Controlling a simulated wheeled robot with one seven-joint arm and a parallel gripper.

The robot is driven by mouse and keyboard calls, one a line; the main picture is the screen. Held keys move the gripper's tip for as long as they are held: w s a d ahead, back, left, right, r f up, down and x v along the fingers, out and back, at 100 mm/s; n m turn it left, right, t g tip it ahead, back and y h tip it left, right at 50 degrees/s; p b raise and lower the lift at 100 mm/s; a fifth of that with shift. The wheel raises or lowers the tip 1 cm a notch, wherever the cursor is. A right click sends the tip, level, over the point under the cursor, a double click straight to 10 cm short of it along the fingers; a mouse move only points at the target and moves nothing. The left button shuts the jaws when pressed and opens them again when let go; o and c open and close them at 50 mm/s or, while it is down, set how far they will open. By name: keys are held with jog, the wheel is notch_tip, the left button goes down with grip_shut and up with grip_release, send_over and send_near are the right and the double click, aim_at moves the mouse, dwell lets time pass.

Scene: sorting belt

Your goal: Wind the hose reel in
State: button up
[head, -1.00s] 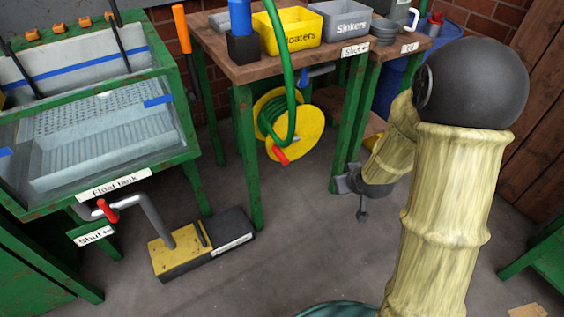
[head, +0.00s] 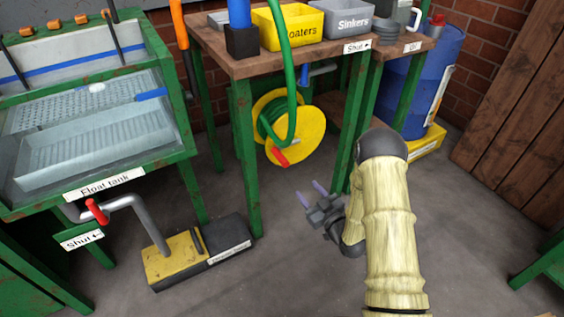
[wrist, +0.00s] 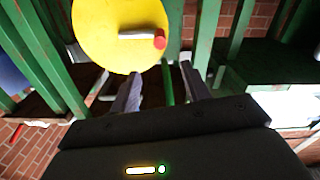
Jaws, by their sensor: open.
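The hose reel (head: 304,138) is a yellow disc with green hose (head: 276,120) wound on it, mounted under the wooden table. A red crank knob (head: 279,157) sticks out at its lower left face. Hose runs from the reel up over the table edge. My gripper (head: 311,194) is open and empty, to the lower right of the reel and apart from it. In the wrist view the yellow disc (wrist: 100,35) and the red knob (wrist: 159,41) lie beyond my fingers (wrist: 160,85). The far side of the reel is hidden.
Green table legs (head: 245,160) stand on both sides of the reel. The float tank (head: 100,150) is at left, with a yellow-black foot pedal box (head: 195,255) on the floor. A blue drum (head: 438,75) stands at right. Floor between is clear.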

aim_at(282, 160)
jog(key=shift+w+a, duration=0.1)
jog(key=shift+w, duration=0.05)
jog(key=b+x, duration=0.6)
jog(key=x, duration=1)
jog(key=shift+w+a, duration=0.35)
jog(key=shift+w, duration=0.1)
grip_shut()
